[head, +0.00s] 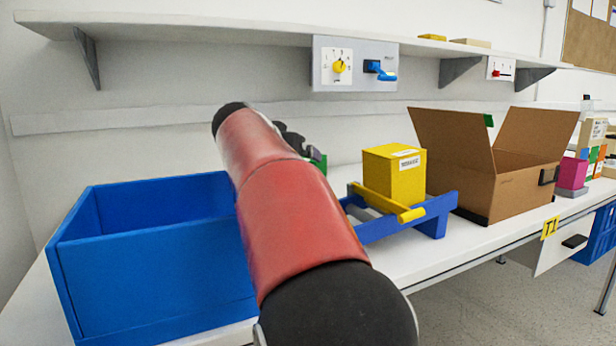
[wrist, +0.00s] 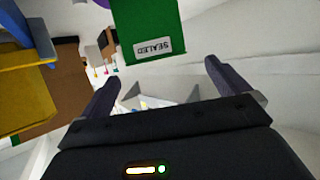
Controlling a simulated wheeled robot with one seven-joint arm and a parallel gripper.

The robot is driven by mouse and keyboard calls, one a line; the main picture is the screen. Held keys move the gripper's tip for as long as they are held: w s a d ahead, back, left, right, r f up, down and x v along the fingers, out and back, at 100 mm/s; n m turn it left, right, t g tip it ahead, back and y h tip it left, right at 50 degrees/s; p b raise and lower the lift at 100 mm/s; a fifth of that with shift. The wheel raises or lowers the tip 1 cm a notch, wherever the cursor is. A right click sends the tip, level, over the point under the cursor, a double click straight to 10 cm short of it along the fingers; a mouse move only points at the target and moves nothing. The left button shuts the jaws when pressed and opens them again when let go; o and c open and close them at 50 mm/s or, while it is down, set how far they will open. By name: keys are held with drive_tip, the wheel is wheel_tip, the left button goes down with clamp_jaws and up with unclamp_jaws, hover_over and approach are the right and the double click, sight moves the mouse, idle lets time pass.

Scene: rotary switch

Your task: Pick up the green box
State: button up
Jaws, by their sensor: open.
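The green box (wrist: 149,28) shows in the wrist view at the top centre, with a white label reading "SEALED". My gripper (wrist: 158,82) is open, and its two dark fingers stand apart below the box in that picture. The box appears beyond the fingertips, not between them. In the head view my red and black arm hides most of the box; only a small green part (head: 319,163) shows beside the arm. My gripper (head: 292,138) is partly visible there as a dark shape behind the arm.
A blue bin (head: 150,270) stands left of my arm. A yellow box (head: 395,175) sits on a blue stand (head: 435,207) to the right, with an open cardboard box (head: 520,185) beyond. A shelf with a switch panel (head: 355,64) hangs above the table.

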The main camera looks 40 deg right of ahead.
sight(305, 157)
drive_tip(key=p+x, duration=0.1)
drive_tip(key=x, duration=0.8)
drive_tip(key=shift+s+d+r+p, duration=0.1)
drive_tip(key=shift+s+d+p, duration=0.1)
drive_tip(key=shift+p, duration=0.1)
drive_tip(key=shift+c, duration=0.4)
drive_tip(key=c, duration=1.2)
wheel_tip(305, 157, up, 10)
drive_tip(key=p, duration=0.2)
drive_tip(key=shift+r+p, duration=0.1)
drive_tip(key=shift+p, duration=0.3)
